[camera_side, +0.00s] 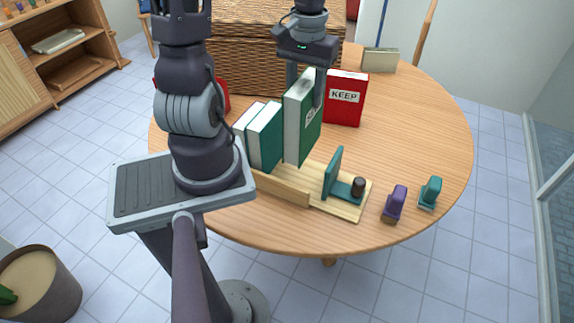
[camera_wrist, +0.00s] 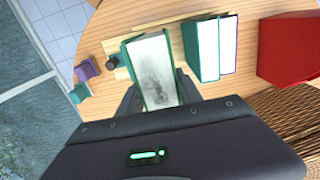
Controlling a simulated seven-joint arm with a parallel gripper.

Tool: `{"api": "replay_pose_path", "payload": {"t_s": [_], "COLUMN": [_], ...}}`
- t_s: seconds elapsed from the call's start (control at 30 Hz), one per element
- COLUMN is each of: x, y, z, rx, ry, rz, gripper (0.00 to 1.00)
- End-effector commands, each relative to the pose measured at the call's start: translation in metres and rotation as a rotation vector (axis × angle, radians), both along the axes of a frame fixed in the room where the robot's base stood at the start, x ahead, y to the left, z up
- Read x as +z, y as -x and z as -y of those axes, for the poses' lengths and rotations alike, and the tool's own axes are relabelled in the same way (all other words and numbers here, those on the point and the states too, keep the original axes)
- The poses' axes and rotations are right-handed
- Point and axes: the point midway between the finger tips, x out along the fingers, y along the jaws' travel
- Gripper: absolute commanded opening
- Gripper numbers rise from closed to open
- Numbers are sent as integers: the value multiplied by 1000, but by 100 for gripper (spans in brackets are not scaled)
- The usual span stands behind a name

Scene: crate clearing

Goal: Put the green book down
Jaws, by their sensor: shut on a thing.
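My gripper (camera_side: 306,90) points down and is shut on a green book (camera_side: 301,120), with one finger on each side of its upper part. The book is upright, with white page edges and a pale label. It is over the wooden book rack (camera_side: 345,207), between two standing green books (camera_side: 265,138) and a teal bookend (camera_side: 333,174). I cannot tell whether its lower edge touches the rack. In the wrist view the held book (camera_wrist: 154,68) shows its page edges between my fingers, and the two standing books (camera_wrist: 211,48) are to its right, apart from it.
A red book marked KEEP (camera_side: 346,98) stands behind the rack. A wicker crate (camera_side: 240,55) stands at the back. A purple object (camera_side: 395,204) and a teal object (camera_side: 431,192) are right of the rack. The table's right side (camera_side: 425,120) is clear.

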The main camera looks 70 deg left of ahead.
Motion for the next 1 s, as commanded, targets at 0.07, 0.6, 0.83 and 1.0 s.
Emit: {"api": "replay_pose_path", "payload": {"t_s": [0.07,0.6,0.83,1.0], "x": [-15,-105,-106,-108], "y": [0,-1,-1,0], "z": [1,1,0,0], "rx": [-3,-2,-1,0], "ry": [4,0,-1,0], "rz": [-3,1,3,1], "gripper": [0,0,0,55]}}
